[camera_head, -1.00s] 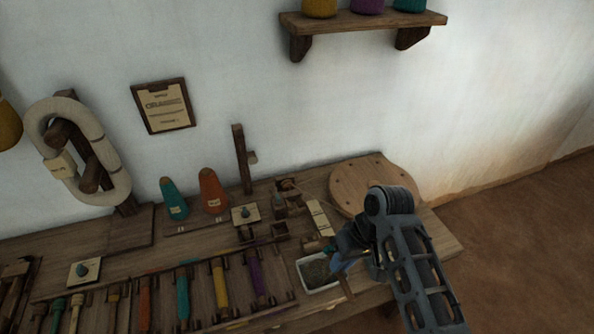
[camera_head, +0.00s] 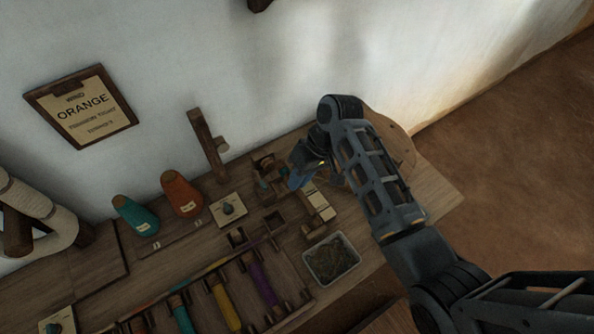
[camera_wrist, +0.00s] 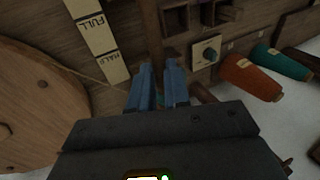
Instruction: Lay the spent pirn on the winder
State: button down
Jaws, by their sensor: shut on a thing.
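My gripper (camera_head: 303,178) has its blue fingers nearly together beside the winder (camera_head: 267,167), a small set of wooden blocks near the wall. In the wrist view my gripper (camera_wrist: 159,88) points away, with a small teal bit showing between its fingers. What it holds, taken as the spent pirn, is mostly hidden by the fingers and wrist. I cannot tell whether it touches the winder. A gauge board marked FULL and HALF (camera_head: 318,205) lies just right of the fingers, and shows in the wrist view too (camera_wrist: 97,38).
A grey tray of dark scraps (camera_head: 331,262) stands at the bench front. Teal (camera_head: 135,215) and orange (camera_head: 181,194) cones, an upright wooden post (camera_head: 208,145) and a knob plate (camera_head: 228,210) are left. A rack holds coloured pirns (camera_head: 225,306). A round wooden disc (camera_head: 392,143) lies behind my arm.

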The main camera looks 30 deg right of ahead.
jog(key=shift+f+b, duration=2.1)
jog(key=shift+f, duration=2)
jog(key=c, duration=0.7)
grip_release()
notch_tip(320, 180, up, 8)
jog(key=p, duration=0.4)
